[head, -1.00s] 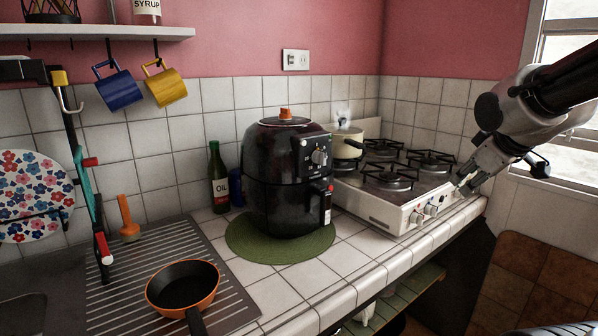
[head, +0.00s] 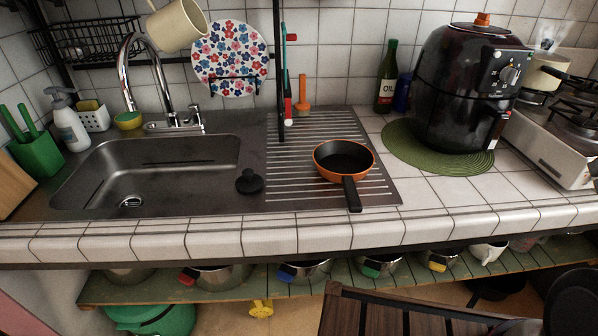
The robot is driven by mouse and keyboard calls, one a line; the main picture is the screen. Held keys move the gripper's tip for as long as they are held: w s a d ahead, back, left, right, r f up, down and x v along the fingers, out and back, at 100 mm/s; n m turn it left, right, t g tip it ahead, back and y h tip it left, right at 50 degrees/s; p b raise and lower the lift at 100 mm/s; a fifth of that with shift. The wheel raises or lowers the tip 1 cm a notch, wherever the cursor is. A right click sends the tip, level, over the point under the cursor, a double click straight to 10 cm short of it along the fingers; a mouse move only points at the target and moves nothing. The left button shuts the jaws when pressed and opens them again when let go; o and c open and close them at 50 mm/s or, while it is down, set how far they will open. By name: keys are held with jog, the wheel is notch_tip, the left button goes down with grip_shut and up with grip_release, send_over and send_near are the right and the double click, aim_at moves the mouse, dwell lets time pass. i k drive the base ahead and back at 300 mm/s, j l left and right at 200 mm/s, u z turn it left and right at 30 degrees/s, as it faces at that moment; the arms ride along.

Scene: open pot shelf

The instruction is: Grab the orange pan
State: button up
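The orange pan (head: 330,174) sits upright on the ridged metal drainboard to the right of the sink. Its outside is orange and its inside is black. Its black handle (head: 351,194) points toward the counter's front edge. Nothing touches the pan from above. My gripper is not in view now.
The sink basin (head: 150,175) is left of the pan, with a black stopper (head: 249,182) between them. A black air fryer (head: 468,90) stands on a green mat (head: 400,146) at right. Pots line the lower shelf (head: 220,291). A dark slatted wooden surface (head: 400,318) is in front.

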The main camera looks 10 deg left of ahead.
aim_at(346, 163)
jog(key=u, duration=0.7)
jog(key=j+u, duration=0.35)
jog(key=j, duration=0.9)
jog(key=i, duration=0.05)
